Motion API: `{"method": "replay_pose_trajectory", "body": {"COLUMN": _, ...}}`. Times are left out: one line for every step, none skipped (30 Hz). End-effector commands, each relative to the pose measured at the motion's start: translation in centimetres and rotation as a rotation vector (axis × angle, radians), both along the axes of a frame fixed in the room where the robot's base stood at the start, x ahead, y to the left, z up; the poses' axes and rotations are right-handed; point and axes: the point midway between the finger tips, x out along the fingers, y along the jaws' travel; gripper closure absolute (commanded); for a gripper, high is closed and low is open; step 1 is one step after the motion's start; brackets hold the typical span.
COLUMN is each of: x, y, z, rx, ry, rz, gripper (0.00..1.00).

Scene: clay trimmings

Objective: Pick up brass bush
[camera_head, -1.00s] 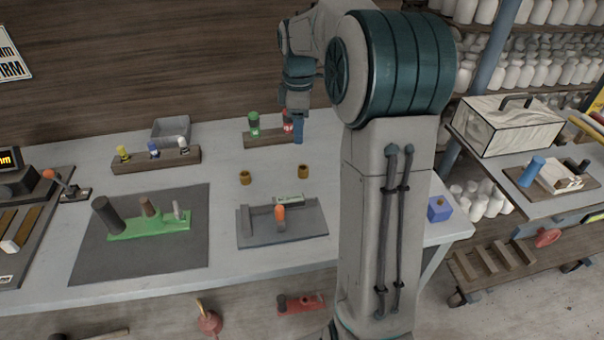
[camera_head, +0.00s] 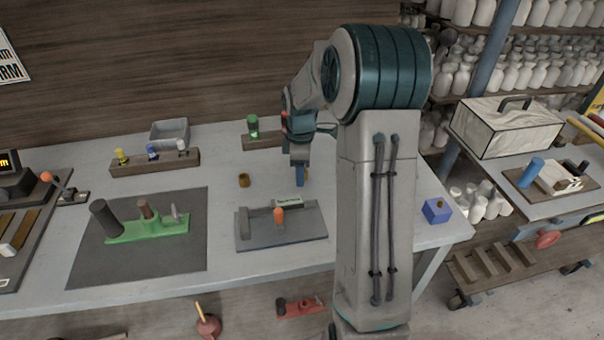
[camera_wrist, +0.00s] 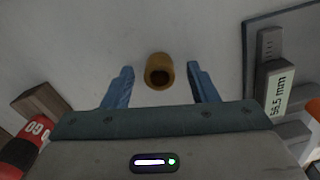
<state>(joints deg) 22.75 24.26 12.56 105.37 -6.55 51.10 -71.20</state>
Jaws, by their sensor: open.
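Two small brass bushes are on the grey bench. The left brass bush (camera_head: 244,180) stands clear in the head view. The other brass bush (camera_wrist: 159,72) stands upright in the wrist view, its dark bore facing the camera. It sits between the two blue fingers, with a gap on each side. My gripper (camera_head: 300,179) is open and hangs over this right bush, mostly hiding it in the head view. The fingers do not appear to touch it.
A grey gauge block fixture (camera_head: 282,228) with an orange-topped peg lies just in front. A wooden rack (camera_head: 262,141) with a green-capped piece stands behind. A green fixture (camera_head: 150,228) lies on the dark mat to the left, and a blue box (camera_head: 436,211) at the right.

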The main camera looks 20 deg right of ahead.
Motion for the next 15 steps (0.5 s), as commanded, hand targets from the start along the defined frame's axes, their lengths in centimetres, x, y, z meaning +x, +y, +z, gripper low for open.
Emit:
{"method": "replay_pose_trajectory", "body": {"x": 0.0, "y": -0.01, "z": -0.06, "rx": 0.0, "ry": 0.0, "rz": 0.0, "gripper": 0.47}}
{"method": "replay_pose_trajectory", "body": {"x": 0.0, "y": -0.01, "z": -0.06, "rx": 0.0, "ry": -0.001, "rz": 0.0, "gripper": 0.47}}
{"method": "replay_pose_trajectory", "body": {"x": 0.0, "y": -0.01, "z": -0.05, "rx": 0.0, "ry": -0.001, "rz": 0.0, "gripper": 0.47}}
{"method": "replay_pose_trajectory", "body": {"x": 0.0, "y": -0.01, "z": -0.04, "rx": 0.0, "ry": -0.001, "rz": 0.0, "gripper": 0.47}}
{"method": "replay_pose_trajectory", "body": {"x": 0.0, "y": -0.01, "z": -0.04, "rx": 0.0, "ry": -0.001, "rz": 0.0, "gripper": 0.47}}
{"method": "replay_pose_trajectory", "body": {"x": 0.01, "y": -0.02, "z": -0.04, "rx": 0.0, "ry": -0.001, "rz": 0.0, "gripper": 0.5}}
{"method": "replay_pose_trajectory", "body": {"x": 0.01, "y": -0.02, "z": -0.03, "rx": 0.0, "ry": -0.001, "rz": 0.0, "gripper": 0.58}}
{"method": "replay_pose_trajectory", "body": {"x": 0.01, "y": -0.02, "z": -0.03, "rx": 0.0, "ry": -0.001, "rz": 0.0, "gripper": 0.66}}
{"method": "replay_pose_trajectory", "body": {"x": 0.01, "y": -0.02, "z": -0.03, "rx": 0.0, "ry": -0.001, "rz": 0.0, "gripper": 0.78}}
{"method": "replay_pose_trajectory", "body": {"x": 0.01, "y": -0.02, "z": -0.02, "rx": 0.0, "ry": -0.001, "rz": 0.0, "gripper": 0.86}}
{"method": "replay_pose_trajectory", "body": {"x": 0.01, "y": -0.02, "z": -0.02, "rx": 0.0, "ry": -0.001, "rz": -0.001, "gripper": 0.94}}
{"method": "replay_pose_trajectory", "body": {"x": 0.01, "y": -0.02, "z": -0.02, "rx": 0.0, "ry": -0.001, "rz": -0.001, "gripper": 0.97}}
{"method": "replay_pose_trajectory", "body": {"x": 0.01, "y": -0.02, "z": -0.02, "rx": 0.0, "ry": -0.001, "rz": -0.001, "gripper": 0.97}}
{"method": "replay_pose_trajectory", "body": {"x": 0.02, "y": -0.02, "z": 0.0, "rx": 0.0, "ry": -0.001, "rz": -0.001, "gripper": 0.97}}
{"method": "replay_pose_trajectory", "body": {"x": 0.02, "y": -0.02, "z": 0.0, "rx": 0.0, "ry": -0.001, "rz": -0.001, "gripper": 0.97}}
